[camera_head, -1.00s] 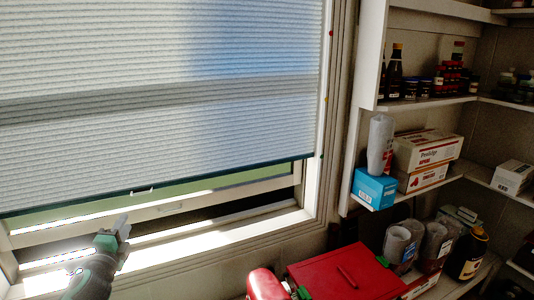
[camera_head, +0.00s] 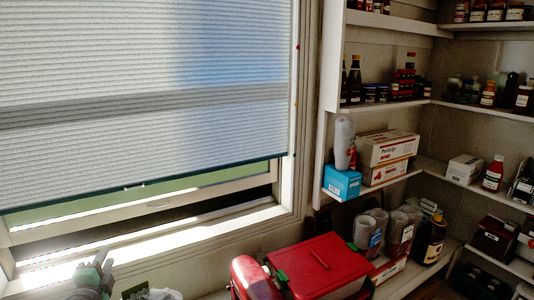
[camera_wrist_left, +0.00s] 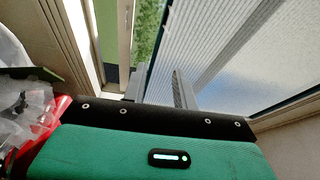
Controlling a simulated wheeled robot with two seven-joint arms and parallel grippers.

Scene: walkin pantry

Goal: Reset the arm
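My left gripper (camera_head: 98,268) is low at the left of the head view, in front of the window sill, with its upper part showing dark grey and green. In the left wrist view its two grey fingers (camera_wrist_left: 160,88) stand apart with nothing between them, so it is open and empty. The window and its blind lie beyond the fingers. My right gripper is not in view.
A window with a pleated blind (camera_head: 150,90) partly lowered fills the left. A red-lidded box (camera_head: 320,265) stands at the bottom centre. Shelves at the right hold a blue box (camera_head: 342,182), cartons (camera_head: 388,148), jars and bottles. A clear plastic bag (camera_wrist_left: 30,105) lies beside the left wrist.

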